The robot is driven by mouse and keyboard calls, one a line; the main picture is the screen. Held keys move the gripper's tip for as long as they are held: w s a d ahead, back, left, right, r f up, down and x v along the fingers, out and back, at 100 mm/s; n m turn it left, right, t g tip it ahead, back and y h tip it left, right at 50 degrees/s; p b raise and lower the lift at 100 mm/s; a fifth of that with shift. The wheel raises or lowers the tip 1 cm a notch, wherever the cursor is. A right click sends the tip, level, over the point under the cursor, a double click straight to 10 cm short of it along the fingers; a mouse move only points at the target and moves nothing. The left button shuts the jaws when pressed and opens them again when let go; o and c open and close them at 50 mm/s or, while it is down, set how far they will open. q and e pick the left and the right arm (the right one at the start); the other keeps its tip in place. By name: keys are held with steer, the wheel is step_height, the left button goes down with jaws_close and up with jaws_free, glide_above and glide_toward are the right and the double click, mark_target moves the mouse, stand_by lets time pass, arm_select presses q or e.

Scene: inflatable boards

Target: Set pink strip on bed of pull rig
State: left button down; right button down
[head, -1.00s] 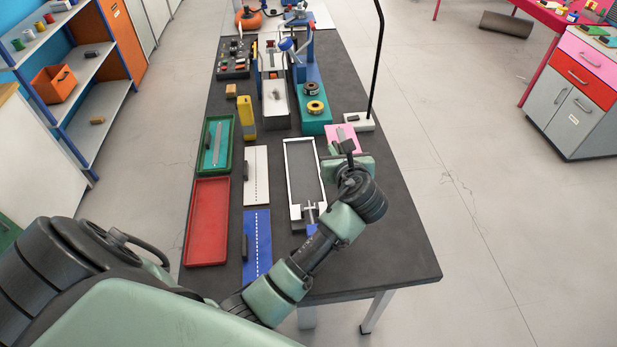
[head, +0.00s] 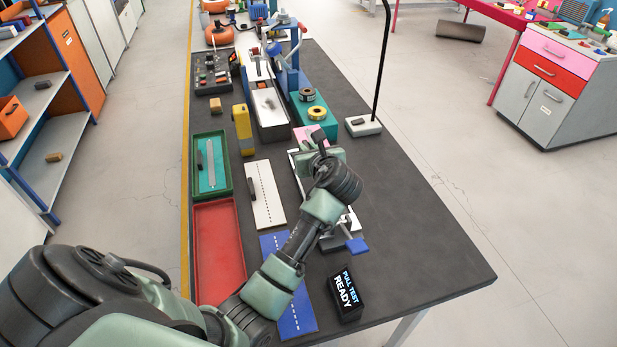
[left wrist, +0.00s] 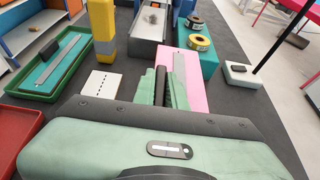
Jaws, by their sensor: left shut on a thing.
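The pink strip (head: 308,131) shows just beyond my left gripper (head: 320,145) in the head view. It also shows in the left wrist view (left wrist: 189,80), reaching away from the jaws. My left gripper is shut on the pink strip; the exact grip is partly hidden by the gripper body. The pull rig (head: 296,165) is a long white frame with a blue handle (head: 357,245) at its near end. My gripper and forearm are over its far part and cover most of its bed. I cannot tell whether the strip touches the bed. My right gripper is out of view.
A black display (head: 345,294) reading "PULL TEST READY" stands near the rig's handle. White (head: 264,194) and blue (head: 290,308) panels, a red tray (head: 219,250) and a green tray (head: 211,165) lie left.

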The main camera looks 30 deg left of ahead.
arm_select(q)
glide_above(308, 185)
step_height(308, 185, down, 5)
steer(key=shift+a, duration=0.1)
steer(key=shift+f, duration=0.25)
step_height(308, 185, down, 4)
steer(key=shift+f+b, duration=0.1)
steer(key=shift+b, duration=0.25)
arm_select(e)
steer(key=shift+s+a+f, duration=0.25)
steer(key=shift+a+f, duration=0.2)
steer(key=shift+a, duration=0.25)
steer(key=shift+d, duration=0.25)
arm_select(q)
steer(key=c, duration=1.5)
jaws_free()
steer(key=shift+f, duration=0.15)
steer(key=shift+o, duration=0.2)
